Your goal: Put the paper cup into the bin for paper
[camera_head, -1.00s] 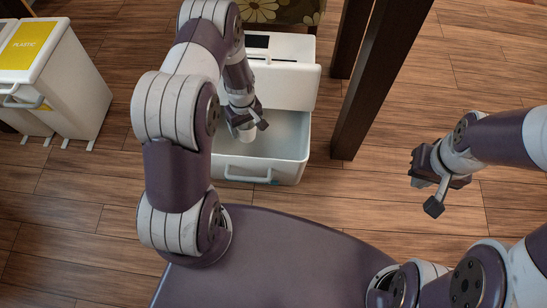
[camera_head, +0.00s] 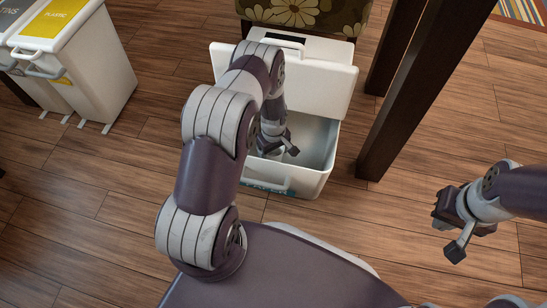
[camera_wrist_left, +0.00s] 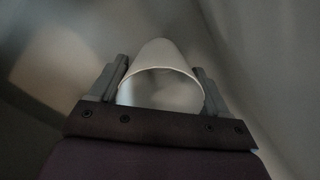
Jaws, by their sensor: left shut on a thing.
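The white paper cup (camera_wrist_left: 160,62) is between both fingers of my left gripper (camera_wrist_left: 161,92) in the left wrist view, its round rim facing the camera. In the head view my left gripper (camera_head: 279,148) is down inside the opened white bin (camera_head: 313,183), below its rim, and the cup is mostly hidden by the gripper and arm.
Two other bins, one with a yellow PLASTIC label (camera_head: 55,22) and one with a grey TINS label (camera_head: 10,12), stand at the upper left. A dark wooden post (camera_head: 410,110) rises just right of the open bin. A flowered seat (camera_head: 300,14) is behind it.

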